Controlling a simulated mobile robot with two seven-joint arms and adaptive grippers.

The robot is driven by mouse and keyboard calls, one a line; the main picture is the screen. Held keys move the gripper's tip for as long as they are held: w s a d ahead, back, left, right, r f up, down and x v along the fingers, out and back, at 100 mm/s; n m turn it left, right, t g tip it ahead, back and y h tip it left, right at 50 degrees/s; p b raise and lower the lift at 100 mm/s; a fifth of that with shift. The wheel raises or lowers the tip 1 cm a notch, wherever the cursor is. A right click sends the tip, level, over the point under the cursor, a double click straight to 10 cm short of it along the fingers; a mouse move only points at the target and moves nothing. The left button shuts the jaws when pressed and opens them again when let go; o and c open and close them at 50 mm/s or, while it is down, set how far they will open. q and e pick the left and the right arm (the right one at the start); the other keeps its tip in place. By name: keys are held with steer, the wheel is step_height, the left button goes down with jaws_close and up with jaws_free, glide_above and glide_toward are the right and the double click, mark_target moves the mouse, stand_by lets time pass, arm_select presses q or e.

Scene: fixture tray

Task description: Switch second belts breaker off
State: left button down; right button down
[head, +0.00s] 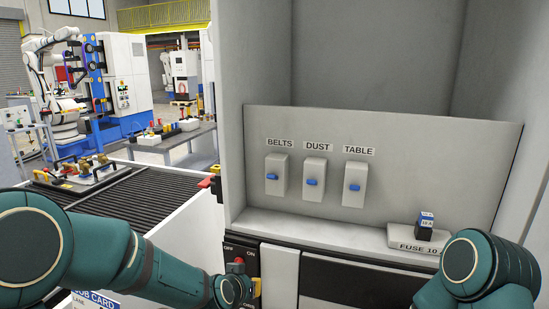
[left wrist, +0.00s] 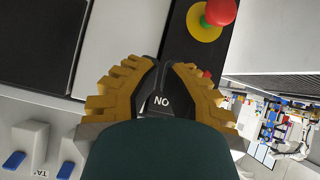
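The panel in the head view has three breakers with blue toggles in a row: BELTS (head: 276,174), DUST (head: 314,176) and TABLE (head: 354,182). Only one is labelled BELTS. All three toggles sit alike, near mid-height of their housings.
A blue fuse (head: 426,222) stands on the FUSE 10 block (head: 415,243) on the ledge. A red button (head: 238,263) is by an OFF/ON plate below the ledge, near my left wrist. A roller conveyor (head: 140,195) with a loaded tray is at left. Space before the breakers is clear.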

arm_select(q)
steer(key=w+d+r+m+t+p, duration=0.1)
steer(key=w+r+t, duration=0.1)
steer(key=r, duration=0.7)
steer(key=w+d+r+t, duration=0.1)
steer(key=w+d+r, duration=0.1)
steer(key=r, duration=0.6)
steer(key=t+h, duration=0.1)
steer(key=t, duration=0.1)
glide_toward(277, 165)
steer(key=s, duration=0.2)
steer(key=shift+s+a+r+m+p, duration=0.15)
steer(key=shift+a+m+p, duration=0.15)
steer(key=shift+a+p, duration=0.15)
steer(key=x, duration=1)
steer(key=shift+d+r, duration=0.1)
